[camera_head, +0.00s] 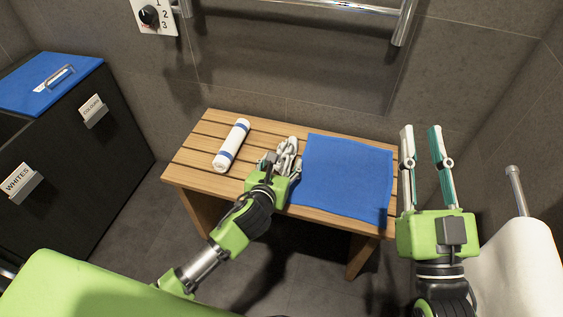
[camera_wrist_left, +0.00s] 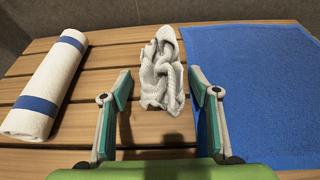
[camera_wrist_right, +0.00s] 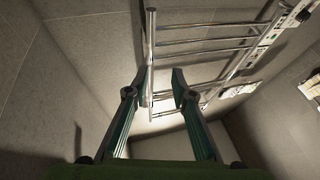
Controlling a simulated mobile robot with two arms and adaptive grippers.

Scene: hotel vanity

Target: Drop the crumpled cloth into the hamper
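The crumpled cloth (camera_head: 288,153) is a small grey-white heap on the wooden bench, between a rolled towel and a blue cloth. It also shows in the left wrist view (camera_wrist_left: 162,68), just ahead of my left fingertips. My left gripper (camera_head: 277,163) is open over the bench, its fingers (camera_wrist_left: 160,88) on either side of the cloth's near end with gaps. My right gripper (camera_head: 421,130) is open and empty, raised at the bench's right. The dark hamper (camera_head: 101,150) stands at the left, with a "WHITES" label (camera_head: 20,182), a "COLOURS" label (camera_head: 93,108) and a blue lid (camera_head: 50,84) with a handle.
The slatted bench (camera_head: 190,157) carries a white rolled towel (camera_head: 232,146) with blue stripes and a flat blue towel (camera_head: 346,177). A metal towel rail (camera_head: 404,22) is on the wall above; it fills the right wrist view (camera_wrist_right: 205,48). White fabric (camera_head: 520,262) hangs at the lower right.

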